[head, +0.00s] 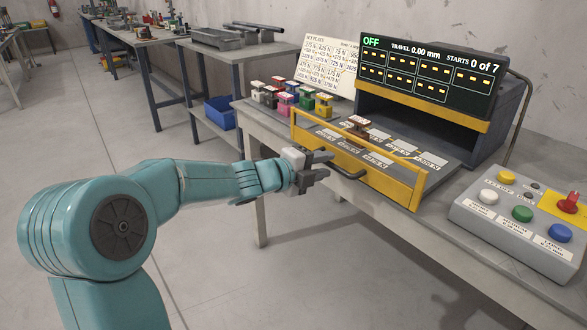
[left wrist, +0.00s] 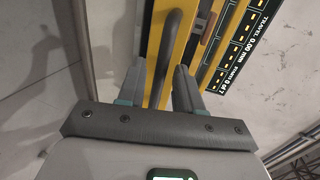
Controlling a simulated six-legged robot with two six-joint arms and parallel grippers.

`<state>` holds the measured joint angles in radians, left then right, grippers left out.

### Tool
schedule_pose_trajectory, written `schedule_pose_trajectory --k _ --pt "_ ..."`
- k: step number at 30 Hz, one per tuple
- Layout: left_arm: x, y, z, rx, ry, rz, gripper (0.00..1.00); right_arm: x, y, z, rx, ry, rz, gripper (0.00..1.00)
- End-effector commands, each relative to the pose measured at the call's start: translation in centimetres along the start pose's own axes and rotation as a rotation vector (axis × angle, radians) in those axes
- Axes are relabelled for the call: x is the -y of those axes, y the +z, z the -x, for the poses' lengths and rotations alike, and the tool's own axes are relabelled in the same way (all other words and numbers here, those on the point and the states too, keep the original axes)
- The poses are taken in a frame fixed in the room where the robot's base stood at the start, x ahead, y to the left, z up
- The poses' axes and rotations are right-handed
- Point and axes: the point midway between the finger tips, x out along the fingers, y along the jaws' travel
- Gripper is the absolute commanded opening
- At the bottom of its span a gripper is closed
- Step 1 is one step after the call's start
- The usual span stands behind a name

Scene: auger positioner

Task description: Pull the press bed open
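The press bed has a yellow front panel (head: 395,187) and a dark bar handle (head: 346,170). The bed sticks out from the press housing, and its grey top with white labels shows behind the panel. My left gripper (head: 322,168) is at the left end of the handle, in front of the panel. In the left wrist view, the handle (left wrist: 170,50) runs between the two fingertips of my left gripper (left wrist: 157,75). The fingers stand apart with a visible gap, nearer the handle on the right side. My right gripper is not in view.
A display reading OFF (head: 430,70) tops the press. Several coloured blocks (head: 290,97) stand left of the bed, and a brown-topped block (head: 358,126) sits on it. A button box (head: 520,222) is at the right. Open floor lies in front of the bench.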

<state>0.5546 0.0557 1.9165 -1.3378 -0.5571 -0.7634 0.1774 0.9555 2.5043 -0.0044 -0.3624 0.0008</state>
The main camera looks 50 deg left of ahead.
Motion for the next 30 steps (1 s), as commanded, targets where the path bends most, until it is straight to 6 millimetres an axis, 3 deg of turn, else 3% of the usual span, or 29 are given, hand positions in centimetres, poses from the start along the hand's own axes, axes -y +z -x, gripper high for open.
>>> schedule_pose_trajectory --k 9,15,21,30 --pt "0.4 0.1 8.6 0.007 0.001 -0.001 0.35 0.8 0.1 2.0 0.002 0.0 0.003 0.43" --pt "0.2 0.1 12.5 0.005 0.001 -0.001 0.35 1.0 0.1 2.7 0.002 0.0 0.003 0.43" --pt "0.1 0.0 14.0 0.0 0.0 0.0 0.35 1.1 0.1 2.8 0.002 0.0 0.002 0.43" --pt "0.0 0.0 14.1 0.0 0.0 0.0 0.35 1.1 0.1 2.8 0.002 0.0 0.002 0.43"
